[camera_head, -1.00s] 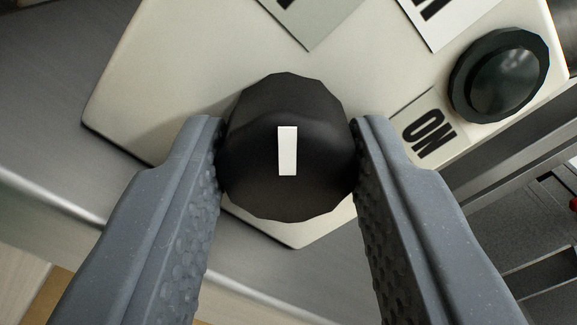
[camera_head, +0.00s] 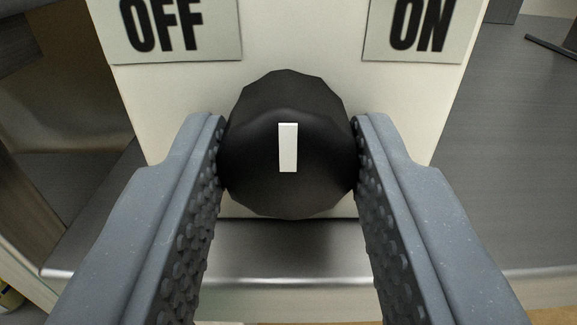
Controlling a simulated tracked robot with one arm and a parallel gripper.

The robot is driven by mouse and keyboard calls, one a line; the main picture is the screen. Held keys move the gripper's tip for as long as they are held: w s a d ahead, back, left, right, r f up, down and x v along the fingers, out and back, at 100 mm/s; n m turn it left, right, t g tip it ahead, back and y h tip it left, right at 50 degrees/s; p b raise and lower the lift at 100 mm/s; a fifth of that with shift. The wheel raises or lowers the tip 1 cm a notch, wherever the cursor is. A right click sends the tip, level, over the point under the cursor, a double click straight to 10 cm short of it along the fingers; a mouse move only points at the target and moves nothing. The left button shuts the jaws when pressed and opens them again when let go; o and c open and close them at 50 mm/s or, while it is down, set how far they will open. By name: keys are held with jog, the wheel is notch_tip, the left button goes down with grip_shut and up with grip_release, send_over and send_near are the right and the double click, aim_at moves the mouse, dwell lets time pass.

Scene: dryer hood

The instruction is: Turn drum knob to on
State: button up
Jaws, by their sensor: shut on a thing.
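The drum knob (camera_head: 262,185) is a dark, faceted round knob with a white pointer mark (camera_head: 288,147), in the middle of the view. The mark stands upright in the picture, pointing between the OFF label (camera_head: 180,30) at upper left and the ON label (camera_head: 415,28) at upper right. My gripper (camera_head: 288,155) is shut on the knob, with one grey studded finger touching its left side and one its right. The knob's lower sides are partly hidden by the fingers.
The knob sits on a pale panel (camera_head: 300,40). Below the panel runs a metal ledge (camera_head: 290,250). A grey metal surface (camera_head: 510,130) lies to the right, and a darker recess (camera_head: 60,130) to the left.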

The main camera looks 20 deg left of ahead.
jog(key=m+p, duration=0.3)
jog(key=m, duration=0.1)
jog(key=shift+r+m+p, duration=0.1)
jog(key=shift+m+p, duration=0.2)
jog(key=shift+p, duration=0.1)
jog(key=m+p, duration=0.2)
jog(key=m, duration=0.2)
jog(key=shift+d, duration=0.15)
jog(key=shift+m, duration=0.3)
jog(key=o, duration=1)
jog(key=shift+c, duration=0.2)
jog(key=v, duration=1.3)
jog(key=shift+s, duration=0.35)
jog(key=shift+d, duration=0.1)
